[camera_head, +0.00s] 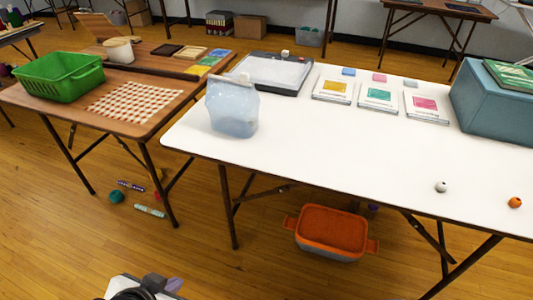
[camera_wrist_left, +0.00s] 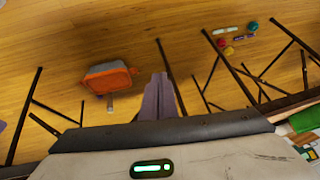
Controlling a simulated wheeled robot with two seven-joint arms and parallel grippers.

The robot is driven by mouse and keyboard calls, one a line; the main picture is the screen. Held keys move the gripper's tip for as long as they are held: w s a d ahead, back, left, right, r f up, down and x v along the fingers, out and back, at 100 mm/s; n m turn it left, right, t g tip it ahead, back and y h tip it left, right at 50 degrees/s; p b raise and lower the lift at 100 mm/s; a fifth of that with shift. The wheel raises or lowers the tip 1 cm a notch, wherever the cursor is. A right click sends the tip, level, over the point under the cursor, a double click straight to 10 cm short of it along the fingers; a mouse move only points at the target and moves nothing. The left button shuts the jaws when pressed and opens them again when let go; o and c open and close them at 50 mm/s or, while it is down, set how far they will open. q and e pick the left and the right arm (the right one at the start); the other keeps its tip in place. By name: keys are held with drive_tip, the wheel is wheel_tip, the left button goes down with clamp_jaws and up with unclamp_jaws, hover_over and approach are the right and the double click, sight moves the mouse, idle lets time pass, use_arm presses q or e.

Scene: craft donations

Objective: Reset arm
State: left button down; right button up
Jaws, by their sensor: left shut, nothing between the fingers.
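My left gripper (camera_head: 173,285) shows at the bottom edge of the head view, low in front of the tables, with only a small part of its purple fingers and the wrist in frame. In the left wrist view its purple fingers (camera_wrist_left: 158,97) lie together, shut and empty, with the wooden floor behind them. It touches nothing that I can see. My right gripper is in neither view.
The white table (camera_head: 330,165) carries a clear bag (camera_head: 232,106), small cards, a blue-grey box (camera_head: 495,105) and two beads. An orange-lidded bin (camera_head: 332,228) stands beneath. A brown table (camera_head: 150,115) holds a green basket (camera_head: 60,77). Front floor is clear.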

use_arm(q)
drive_tip(key=s+a+n+g, duration=0.2)
drive_tip(key=s+a+g, duration=0.1)
drive_tip(key=s, duration=0.8)
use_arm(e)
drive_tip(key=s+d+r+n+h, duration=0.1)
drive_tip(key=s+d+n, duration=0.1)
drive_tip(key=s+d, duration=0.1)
use_arm(q)
drive_tip(key=w+d+f+t+h+p, duration=0.2)
drive_tip(key=w+d+f+t, duration=0.3)
drive_tip(key=f, duration=0.4)
drive_tip(key=shift+w+d, duration=0.25)
drive_tip(key=shift+d, duration=0.65)
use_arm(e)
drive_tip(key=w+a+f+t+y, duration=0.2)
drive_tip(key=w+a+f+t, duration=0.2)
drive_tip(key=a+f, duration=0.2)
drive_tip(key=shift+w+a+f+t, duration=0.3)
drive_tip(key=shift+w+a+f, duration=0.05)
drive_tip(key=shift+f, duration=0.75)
